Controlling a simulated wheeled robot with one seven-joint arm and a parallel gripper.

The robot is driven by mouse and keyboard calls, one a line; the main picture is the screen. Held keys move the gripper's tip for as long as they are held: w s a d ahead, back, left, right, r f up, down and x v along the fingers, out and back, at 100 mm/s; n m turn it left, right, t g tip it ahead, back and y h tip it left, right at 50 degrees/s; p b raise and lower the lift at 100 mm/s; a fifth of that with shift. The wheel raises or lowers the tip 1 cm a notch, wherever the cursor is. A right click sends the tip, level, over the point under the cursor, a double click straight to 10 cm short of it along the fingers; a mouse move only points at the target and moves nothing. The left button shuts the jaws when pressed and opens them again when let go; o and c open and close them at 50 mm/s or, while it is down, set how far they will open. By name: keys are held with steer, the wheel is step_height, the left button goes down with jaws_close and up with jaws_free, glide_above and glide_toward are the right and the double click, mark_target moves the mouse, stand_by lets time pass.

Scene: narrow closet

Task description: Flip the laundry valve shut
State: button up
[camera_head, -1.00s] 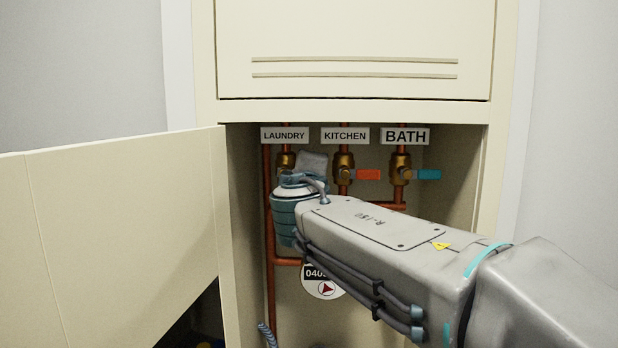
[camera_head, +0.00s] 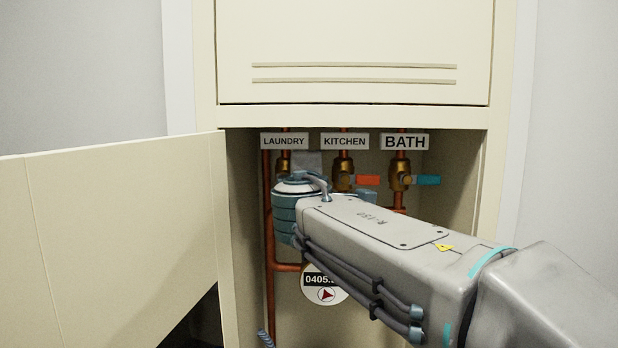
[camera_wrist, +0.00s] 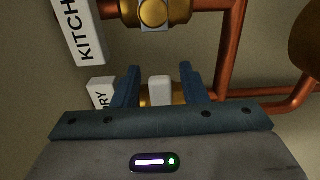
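The laundry valve is brass (camera_head: 284,162) on a copper pipe under the LAUNDRY label (camera_head: 284,141), at the left of the cabinet opening. My arm's wrist covers its lower part in the head view. In the wrist view, its pale handle (camera_wrist: 160,91) stands with a little brass showing beside it. My gripper (camera_wrist: 160,69) is open, with one blue-grey finger on each side of the pale handle. A gap shows on both sides, so the fingers do not appear to touch it. My fingers are not clear in the head view.
The kitchen valve's orange handle (camera_head: 367,180) and the bath valve's teal handle (camera_head: 428,180) stick out to the right. A round meter (camera_head: 325,283) sits below my wrist. The open cabinet door (camera_head: 110,240) fills the left side. Copper pipes (camera_wrist: 232,45) run close by.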

steer(key=s+b, duration=0.2)
steer(key=s, duration=1.2)
steer(key=shift+a, duration=0.2)
steer(key=shift+w, duration=0.1)
steer(key=d+f+m+g+h, duration=0.2)
steer(key=d+f+m+g, duration=0.3)
steer(key=f, duration=0.5)
steer(key=d+f+m+g+h, duration=0.1)
steer(key=d+f+m+g, duration=0.2)
steer(key=d+f, duration=0.55)
steer(key=s+d+f+m+g+y, duration=0.1)
steer(key=s+f+m+g, duration=0.2)
steer(key=f, duration=0.6)
steer(key=s+d+f+m+g+y, duration=0.1)
steer(key=s+f+m+g+y, duration=0.1)
steer(key=s+f+m+g, duration=0.2)
steer(key=s+f+m, duration=0.3)
steer(key=s+f, duration=0.3)
steer(key=shift+f+y+p, duration=0.3)
steer(key=shift+p, duration=0.05)
